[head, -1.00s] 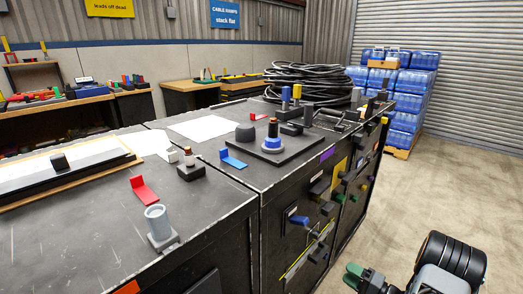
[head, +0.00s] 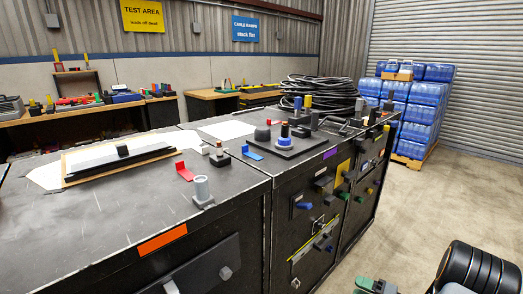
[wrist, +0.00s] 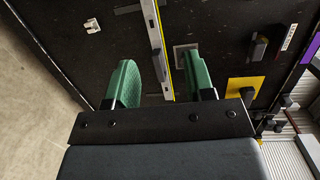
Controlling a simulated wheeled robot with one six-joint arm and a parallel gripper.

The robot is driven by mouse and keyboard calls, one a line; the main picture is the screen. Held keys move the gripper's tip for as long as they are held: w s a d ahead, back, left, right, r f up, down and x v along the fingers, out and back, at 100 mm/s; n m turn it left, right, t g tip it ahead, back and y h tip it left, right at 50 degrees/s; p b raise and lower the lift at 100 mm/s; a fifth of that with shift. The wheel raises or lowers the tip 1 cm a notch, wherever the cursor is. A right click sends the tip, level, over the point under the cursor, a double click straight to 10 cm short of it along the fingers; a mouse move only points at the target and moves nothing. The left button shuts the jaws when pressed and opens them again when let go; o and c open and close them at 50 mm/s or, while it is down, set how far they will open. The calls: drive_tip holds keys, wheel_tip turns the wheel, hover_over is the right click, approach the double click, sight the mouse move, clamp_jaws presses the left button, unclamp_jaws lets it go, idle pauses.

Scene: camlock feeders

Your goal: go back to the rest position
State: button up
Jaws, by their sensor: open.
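My gripper (wrist: 165,88) has green fingers spread wide apart in the wrist view, with nothing between them. It faces the dark front panel (wrist: 125,60) of the cabinet, and I cannot tell the exact distance. In the head view only part of my gripper (head: 372,285) shows at the bottom edge, low and to the right of the cabinet, clear of it.
The black cabinet (head: 110,225) fills the left and middle, with a grey cylinder (head: 202,188) and a blue-ringed post (head: 284,138) on top. Handles and a yellow plate (head: 342,172) stick out from its front. Concrete floor (head: 435,205) is clear at right, before blue bottle packs (head: 420,110).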

drive_tip(key=s+a+r+n+g+h+p, duration=0.25)
drive_tip(key=a+r+g+p, duration=0.35)
drive_tip(key=r, duration=0.5)
drive_tip(key=s+a+r+n+g+h+p, duration=0.3)
drive_tip(key=a+r+p, duration=0.35)
drive_tip(key=r, duration=0.55)
drive_tip(key=s+a+r+n+t+h+p, duration=0.1)
drive_tip(key=s+r+h+p, duration=0.3)
drive_tip(key=r, duration=0.5)
drive_tip(key=s+a+r+n+t+h+p, duration=0.1)
drive_tip(key=s+r+h+p, duration=0.3)
drive_tip(key=r, duration=0.5)
drive_tip(key=shift+s+a+p, duration=0.15)
drive_tip(key=shift+s+p, duration=0.1)
drive_tip(key=shift+p, duration=0.7)
drive_tip(key=shift+n, duration=0.25)
